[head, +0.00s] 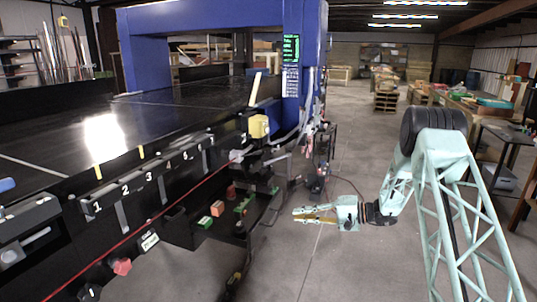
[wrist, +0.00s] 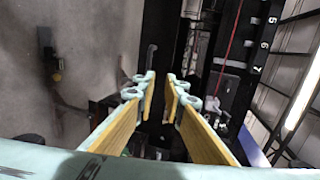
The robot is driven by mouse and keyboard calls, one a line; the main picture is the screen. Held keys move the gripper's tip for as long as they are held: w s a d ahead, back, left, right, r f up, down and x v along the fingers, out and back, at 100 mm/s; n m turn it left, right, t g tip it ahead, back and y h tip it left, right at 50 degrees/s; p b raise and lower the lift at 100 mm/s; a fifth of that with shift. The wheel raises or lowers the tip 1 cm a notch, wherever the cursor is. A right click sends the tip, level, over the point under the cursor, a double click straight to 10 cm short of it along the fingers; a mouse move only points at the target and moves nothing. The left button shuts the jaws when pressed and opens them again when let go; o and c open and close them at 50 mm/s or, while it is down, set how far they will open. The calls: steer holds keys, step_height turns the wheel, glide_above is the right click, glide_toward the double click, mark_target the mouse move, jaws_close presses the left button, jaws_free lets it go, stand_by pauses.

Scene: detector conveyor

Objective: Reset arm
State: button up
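My gripper (head: 297,215) is at the middle right of the head view, at the end of my pale green arm. It points left toward the conveyor's side and is held out over the concrete floor. In the wrist view my gripper (wrist: 160,90) shows two long fingers with wood-coloured inner faces. The fingers stand apart with a narrow gap at the tips, and nothing is between them. The gripper touches nothing that I can see.
The black conveyor (head: 100,130) fills the left, with numbered slots along its side and a blue detector arch (head: 305,50) over it. Coloured blocks (head: 217,208) lie on a low black shelf beside it. A red emergency knob (head: 121,266) sticks out at the front.

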steer(key=s+a+r+n+g+h, duration=0.1)
steer(key=s+a+r+g, duration=0.15)
steer(key=s+r, duration=0.5)
steer(key=s+a+r+n+g+h, duration=0.1)
steer(key=s+a+r, duration=0.2)
steer(key=s+r, duration=0.45)
steer(key=s+a+r+n+g+h, duration=0.1)
steer(key=s+r+h, duration=0.1)
steer(key=s+r, duration=0.5)
steer(key=s+r+g+h, duration=0.15)
steer(key=s+r, duration=0.35)
steer(key=s, duration=0.5)
steer(key=s+d+r+t+h, duration=0.1)
steer(key=s+d+r+h, duration=0.1)
steer(key=s, duration=1)
steer(key=s+d+r+t+h, duration=0.2)
steer(key=s+d, duration=0.4)
steer(key=s, duration=0.6)
steer(key=s+d+r+n+t+h, duration=0.1)
steer(key=s+d+h, duration=0.3)
steer(key=s, duration=0.9)
steer(key=shift+d+r+t+h, duration=0.25)
steer(key=shift+r+t+h, duration=0.15)
steer(key=shift+r, duration=0.3)
